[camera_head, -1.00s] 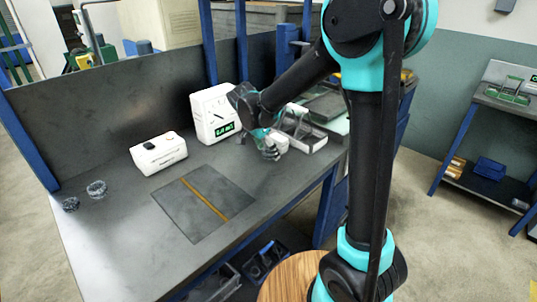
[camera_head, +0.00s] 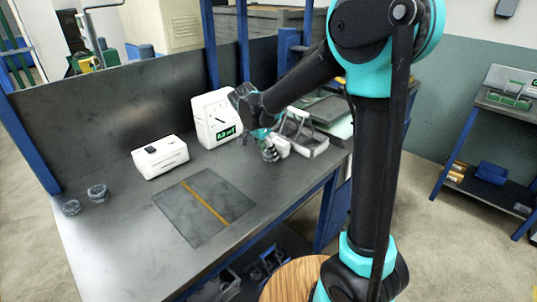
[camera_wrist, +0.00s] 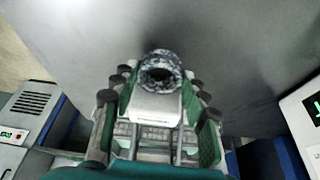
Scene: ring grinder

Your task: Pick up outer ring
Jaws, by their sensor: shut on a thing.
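A grey, speckled ring (camera_wrist: 160,70) sits between the fingers of my gripper (camera_wrist: 161,82) in the wrist view, its round opening showing. My gripper is shut on it. In the head view my gripper (camera_head: 270,150) is low over the right part of the bench, in front of the white upright machine. The held ring is small there and partly hidden by the fingers. Two other dark grey rings, one (camera_head: 71,207) and a second (camera_head: 98,193), stand at the bench's left end. I cannot tell whether the held ring touches the bench.
The grey bench (camera_head: 120,235) has a dark mat (camera_head: 205,205) with a yellow strip. A low white box (camera_head: 160,156) and the white upright machine (camera_head: 215,117) with a green display stand along the back. A metal-framed tray (camera_head: 308,142) is just right of my gripper. The front left is clear.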

